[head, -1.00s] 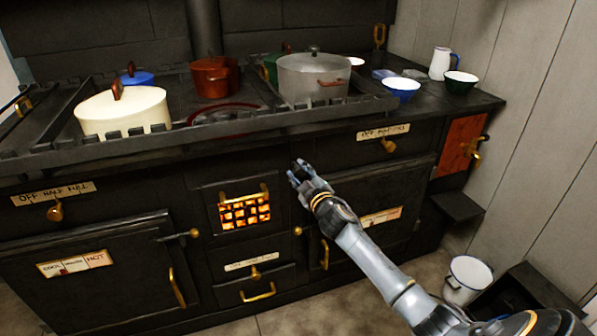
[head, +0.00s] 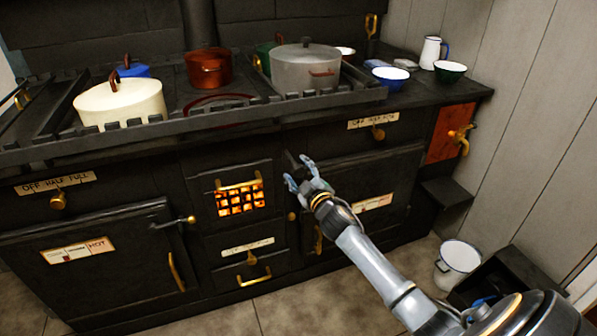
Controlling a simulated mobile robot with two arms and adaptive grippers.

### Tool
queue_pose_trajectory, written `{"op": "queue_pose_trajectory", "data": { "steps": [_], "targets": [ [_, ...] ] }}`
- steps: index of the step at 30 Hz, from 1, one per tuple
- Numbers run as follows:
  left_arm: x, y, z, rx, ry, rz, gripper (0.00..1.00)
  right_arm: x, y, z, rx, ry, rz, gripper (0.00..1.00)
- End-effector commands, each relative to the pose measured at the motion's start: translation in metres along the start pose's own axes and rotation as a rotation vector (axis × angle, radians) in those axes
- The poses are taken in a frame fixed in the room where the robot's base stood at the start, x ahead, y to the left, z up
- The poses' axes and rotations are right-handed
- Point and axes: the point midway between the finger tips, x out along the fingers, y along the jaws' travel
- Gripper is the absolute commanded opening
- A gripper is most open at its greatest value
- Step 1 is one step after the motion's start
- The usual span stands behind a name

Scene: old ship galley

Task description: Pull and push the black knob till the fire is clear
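The fire glows orange behind a barred grate (head: 241,203) in the middle of the black stove front. A small dark shape (head: 291,160), which may be the black knob, shows just beyond my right gripper, to the upper right of the grate; it is hard to make out against the black stove. My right gripper (head: 297,173) is in front of the stove, right of the grate. Its fingers are spread apart, and I see nothing held between them. I cannot tell if a finger touches the dark shape. My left gripper is out of view.
Pots, including a cream one (head: 120,103) and a grey one (head: 305,68), stand on the railed stove top. Brass handles such as the drawer pull (head: 254,277) jut from the front. A white bucket (head: 457,262) stands on the floor at right.

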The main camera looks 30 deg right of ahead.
Motion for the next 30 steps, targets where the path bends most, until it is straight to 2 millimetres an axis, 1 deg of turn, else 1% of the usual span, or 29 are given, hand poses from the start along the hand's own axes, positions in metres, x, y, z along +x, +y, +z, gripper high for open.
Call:
{"op": "queue_pose_trajectory", "data": {
  "steps": [6, 8, 10, 14, 21, 24, 27, 30],
  "targets": [
    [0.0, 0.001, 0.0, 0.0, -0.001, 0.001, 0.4, -0.002, 0.0, 0.0, 0.0, 0.0, 0.0, 0.56],
    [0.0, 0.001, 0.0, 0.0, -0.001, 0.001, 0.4, -0.005, 0.0, 0.001, 0.0, 0.0, 0.0, 0.56],
    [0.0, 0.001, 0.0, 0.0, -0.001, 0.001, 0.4, -0.013, -0.001, 0.001, 0.0, 0.0, -0.001, 0.56],
    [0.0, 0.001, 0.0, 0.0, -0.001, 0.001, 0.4, -0.037, -0.001, 0.001, 0.0, -0.001, -0.002, 0.56],
    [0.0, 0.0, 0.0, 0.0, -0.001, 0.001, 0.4, -0.086, -0.001, 0.001, 0.001, -0.001, -0.002, 0.56],
    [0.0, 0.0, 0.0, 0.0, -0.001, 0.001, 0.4, -0.102, -0.001, 0.001, 0.001, -0.001, -0.002, 0.56],
    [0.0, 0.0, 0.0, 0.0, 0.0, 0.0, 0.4, -0.112, -0.001, 0.0, 0.001, 0.0, -0.001, 0.56],
    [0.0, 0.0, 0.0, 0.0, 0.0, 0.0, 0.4, -0.118, -0.001, 0.0, 0.001, 0.0, -0.001, 0.56]
  ]
}}
